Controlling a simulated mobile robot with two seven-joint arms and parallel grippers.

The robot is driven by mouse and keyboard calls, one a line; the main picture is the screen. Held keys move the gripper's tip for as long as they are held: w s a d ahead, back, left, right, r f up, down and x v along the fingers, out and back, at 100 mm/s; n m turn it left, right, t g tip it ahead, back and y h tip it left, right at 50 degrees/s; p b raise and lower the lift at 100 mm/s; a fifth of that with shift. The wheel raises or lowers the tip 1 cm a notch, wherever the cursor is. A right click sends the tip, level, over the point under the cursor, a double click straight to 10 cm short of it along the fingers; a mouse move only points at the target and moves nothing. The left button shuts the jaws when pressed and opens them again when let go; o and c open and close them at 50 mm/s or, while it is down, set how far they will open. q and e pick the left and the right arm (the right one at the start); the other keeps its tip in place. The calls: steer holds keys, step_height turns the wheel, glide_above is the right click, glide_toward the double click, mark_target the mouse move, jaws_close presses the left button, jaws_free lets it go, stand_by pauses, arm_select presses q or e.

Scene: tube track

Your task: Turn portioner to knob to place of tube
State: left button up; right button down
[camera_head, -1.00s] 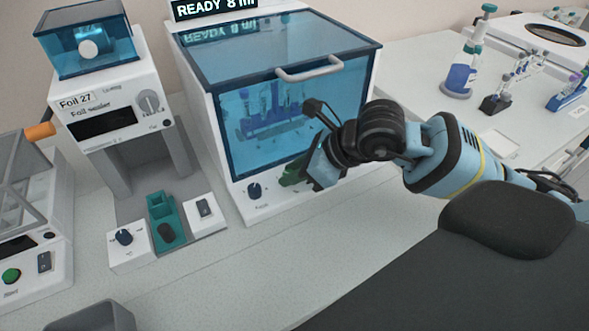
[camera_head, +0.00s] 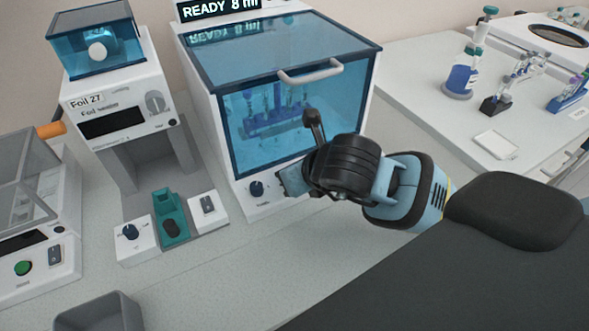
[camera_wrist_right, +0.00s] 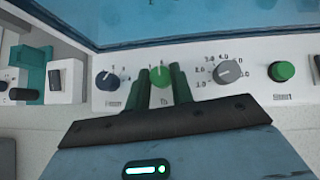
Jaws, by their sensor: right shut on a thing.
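The portioner (camera_head: 222,150) is a white box with a blue see-through cover and a display reading "READY 8 ml". In the right wrist view its front panel carries a dark blue knob (camera_wrist_right: 107,81), a green knob (camera_wrist_right: 160,74), a grey dial (camera_wrist_right: 228,71) with numbers and a green button (camera_wrist_right: 282,71). My right gripper (camera_wrist_right: 161,80) has its green fingers on either side of the green knob, shut on it. In the head view my right wrist hides the fingers and most of the panel. A blue tube rack (camera_head: 268,127) with tubes stands behind the cover. My left gripper is not in view.
A foil sealer (camera_head: 125,115) stands left of the portioner, with a teal holder (camera_head: 170,213) at its base. A grey bin (camera_head: 98,312) is at the front left.

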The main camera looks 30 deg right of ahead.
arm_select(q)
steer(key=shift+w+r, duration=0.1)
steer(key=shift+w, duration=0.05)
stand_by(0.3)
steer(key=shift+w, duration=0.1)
arm_select(e)
steer(key=c, duration=1.2)
jaws_free()
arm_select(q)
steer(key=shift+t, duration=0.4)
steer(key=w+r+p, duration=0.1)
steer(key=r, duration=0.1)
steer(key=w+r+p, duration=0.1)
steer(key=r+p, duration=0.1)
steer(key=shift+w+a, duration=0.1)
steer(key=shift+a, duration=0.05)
arm_select(e)
steer(key=v, duration=0.7)
steer(key=shift+s+r, duration=0.3)
steer(key=shift+r, duration=0.05)
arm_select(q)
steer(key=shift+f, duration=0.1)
arm_select(e)
steer(key=shift+a, duration=0.1)
steer(key=shift+s+f, duration=0.1)
